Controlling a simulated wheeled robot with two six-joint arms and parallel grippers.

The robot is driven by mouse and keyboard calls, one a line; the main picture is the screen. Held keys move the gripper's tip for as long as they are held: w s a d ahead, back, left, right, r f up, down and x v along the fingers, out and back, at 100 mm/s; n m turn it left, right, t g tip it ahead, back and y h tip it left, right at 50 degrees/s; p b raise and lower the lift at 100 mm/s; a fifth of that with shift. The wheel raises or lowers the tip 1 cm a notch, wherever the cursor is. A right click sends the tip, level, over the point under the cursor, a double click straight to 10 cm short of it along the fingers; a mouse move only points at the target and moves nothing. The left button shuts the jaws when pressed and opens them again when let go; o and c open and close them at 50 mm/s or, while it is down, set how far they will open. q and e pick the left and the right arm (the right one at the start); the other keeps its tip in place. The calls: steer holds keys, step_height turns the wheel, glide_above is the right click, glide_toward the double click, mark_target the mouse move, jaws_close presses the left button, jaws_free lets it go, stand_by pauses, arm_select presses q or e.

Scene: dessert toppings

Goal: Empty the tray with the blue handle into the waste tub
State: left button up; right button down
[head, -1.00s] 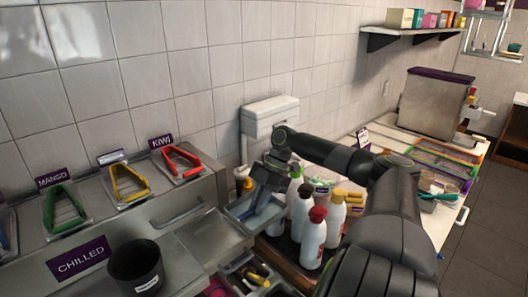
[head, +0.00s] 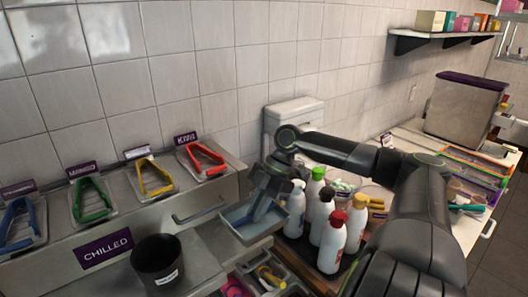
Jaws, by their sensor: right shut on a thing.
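My right gripper (head: 268,190) comes in from the right, points down and is shut on the tray with the blue handle (head: 238,226). The tray is a small shallow pale one, held roughly level above the gap to the right of the steel counter. A black round tub (head: 157,270) with a white label, likely the waste tub, stands open-topped at the front, left of and below the tray. Its label is too small to read. My left gripper is out of view.
Several squeeze bottles (head: 332,243) stand close right of the tray. Blue (head: 20,224), green, yellow and red tongs (head: 203,160) lie along the counter's back ledge. A CHILLED sign (head: 103,248) is left of the tub. A drawer with toppings lies open below the tray.

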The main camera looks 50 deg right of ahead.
steer(key=a+r, duration=0.3)
steer(key=a, duration=0.4)
steer(key=w+a+r, duration=0.1)
steer(key=a+r, duration=0.3)
steer(key=a, duration=0.4)
steer(key=shift+a+r, duration=0.2)
steer(key=shift+a, duration=0.1)
steer(key=shift+w, duration=0.2)
stand_by(0.3)
